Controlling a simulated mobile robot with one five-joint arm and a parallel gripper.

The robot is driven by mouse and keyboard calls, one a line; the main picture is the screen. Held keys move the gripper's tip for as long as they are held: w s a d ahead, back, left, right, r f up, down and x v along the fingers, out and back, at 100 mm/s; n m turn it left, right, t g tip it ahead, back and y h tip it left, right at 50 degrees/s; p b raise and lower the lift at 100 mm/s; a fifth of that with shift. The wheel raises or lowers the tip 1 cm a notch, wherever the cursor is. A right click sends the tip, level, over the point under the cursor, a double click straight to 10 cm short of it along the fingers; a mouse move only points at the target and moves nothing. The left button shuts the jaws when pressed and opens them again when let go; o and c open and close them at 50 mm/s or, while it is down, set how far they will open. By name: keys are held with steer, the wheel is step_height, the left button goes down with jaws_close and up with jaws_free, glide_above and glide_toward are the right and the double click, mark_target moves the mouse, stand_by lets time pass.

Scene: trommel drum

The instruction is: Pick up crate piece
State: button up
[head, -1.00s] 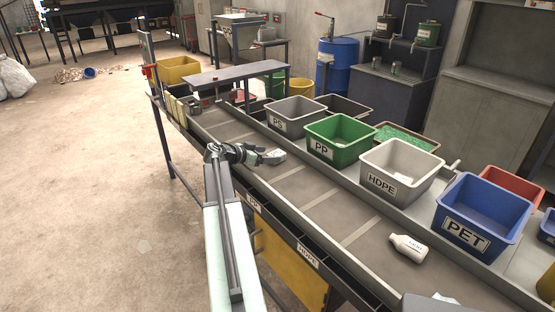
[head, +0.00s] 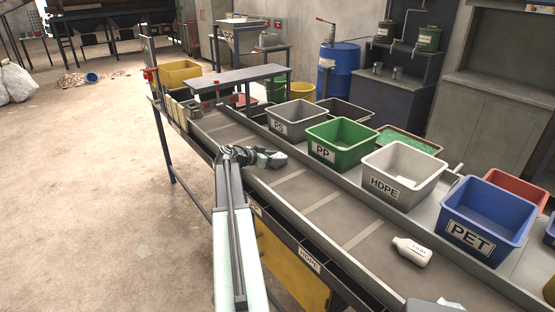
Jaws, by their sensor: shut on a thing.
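My gripper (head: 266,157) reaches over the sorting belt from the left, at the belt's near side, below the grey PS bin. It is shut on a small dark grey piece, taken as the crate piece (head: 280,160), at its tip. The piece is small and partly hidden by the jaws, so its full shape cannot be told. Whether it touches the belt or is just above it cannot be told.
Grey PS (head: 296,132), green PP (head: 323,152), grey HDPE (head: 381,186) and blue PET (head: 464,240) bins line the belt's far side. A white bottle (head: 413,251) lies on the belt (head: 330,215). A grey shelf (head: 236,80) spans the belt's far end.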

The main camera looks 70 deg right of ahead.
step_height(320, 180, up, 10)
steer(key=p, duration=1)
